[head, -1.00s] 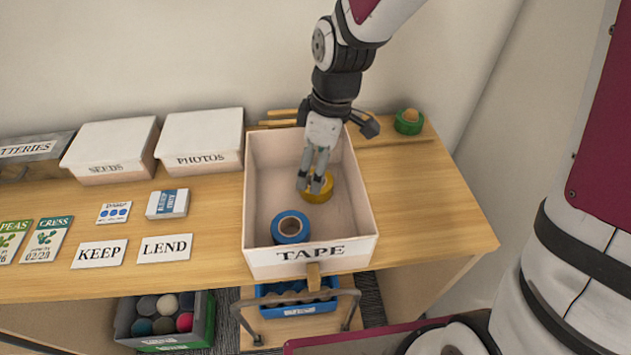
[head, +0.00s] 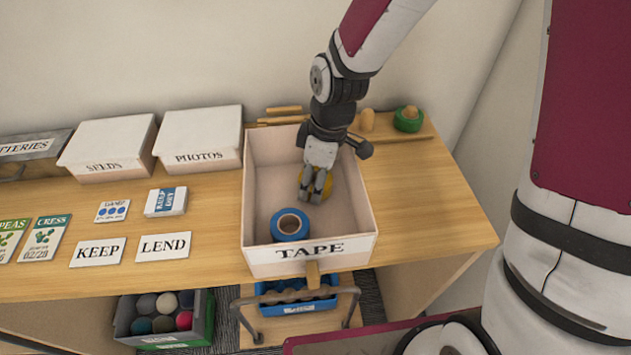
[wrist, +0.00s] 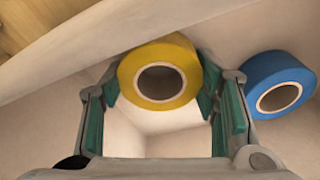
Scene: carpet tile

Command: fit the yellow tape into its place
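The yellow tape (wrist: 133,80) is inside the TAPE box (head: 366,205), behind the blue tape (head: 290,227). My gripper (head: 311,189) reaches down into the box over the yellow tape and hides part of it in the head view. In the wrist view my gripper's green-padded fingers (wrist: 160,88) stand apart on either side of the yellow tape, their tips close against its left and right edges. Whether they press on it I cannot tell. The blue tape, right of the fingers in the wrist view (wrist: 258,75), is apart from them.
A green tape (head: 408,122) stands with a wooden peg through it at the back right. A bare wooden peg (head: 367,121) is beside it. Lidded SEEDS (head: 105,143) and PHOTOS (head: 202,135) boxes stand left.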

